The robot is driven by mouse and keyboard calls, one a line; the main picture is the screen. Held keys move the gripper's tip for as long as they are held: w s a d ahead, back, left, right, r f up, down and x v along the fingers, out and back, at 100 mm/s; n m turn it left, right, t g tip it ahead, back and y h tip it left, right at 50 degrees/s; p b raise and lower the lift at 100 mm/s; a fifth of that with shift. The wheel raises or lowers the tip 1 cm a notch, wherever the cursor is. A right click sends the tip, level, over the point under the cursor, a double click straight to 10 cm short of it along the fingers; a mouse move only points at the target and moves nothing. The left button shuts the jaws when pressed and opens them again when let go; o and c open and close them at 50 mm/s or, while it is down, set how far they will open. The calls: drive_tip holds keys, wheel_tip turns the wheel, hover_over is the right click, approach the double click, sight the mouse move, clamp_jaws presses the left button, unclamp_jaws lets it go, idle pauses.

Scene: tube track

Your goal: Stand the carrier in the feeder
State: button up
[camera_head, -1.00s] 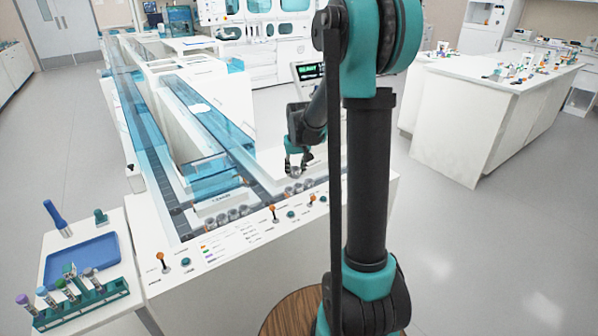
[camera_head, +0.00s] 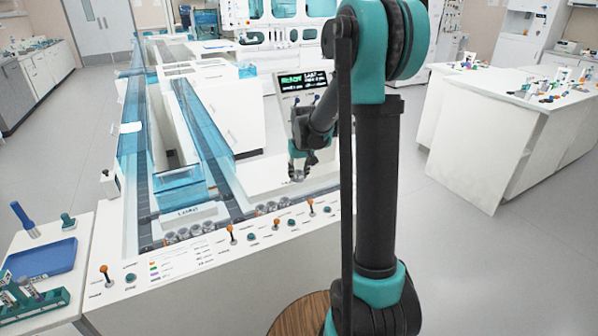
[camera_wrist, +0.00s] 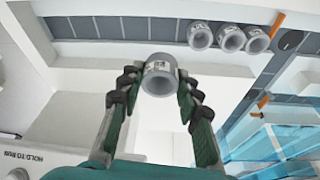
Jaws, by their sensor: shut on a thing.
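My gripper (camera_head: 299,164) is shut on a carrier (camera_head: 297,176), a short grey open-topped cylinder. In the wrist view the carrier (camera_wrist: 158,76) sits between the two fingertips (camera_wrist: 155,92), with a pale label on its side and its round mouth towards the camera. It is held in the air above the white machine top. Three similar carriers (camera_wrist: 230,39) stand in a dark segmented lane (camera_wrist: 110,27) ahead of it. I cannot tell which lane is the feeder.
Orange-topped levers (camera_head: 231,231) line the front panel, and another row of carriers (camera_head: 189,231) stands left. Clear blue covers (camera_head: 205,125) run along the track. A display (camera_head: 304,80) stands behind my gripper. A side table with a blue tray (camera_head: 40,258) is at left.

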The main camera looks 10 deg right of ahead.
sight(301, 175)
drive_tip(key=shift+f, duration=4.55)
drive_tip(key=shift+f, duration=0.7)
drive_tip(key=o, duration=0.9)
drive_tip(key=shift+o, duration=0.2)
drive_tip(key=v, duration=1.2)
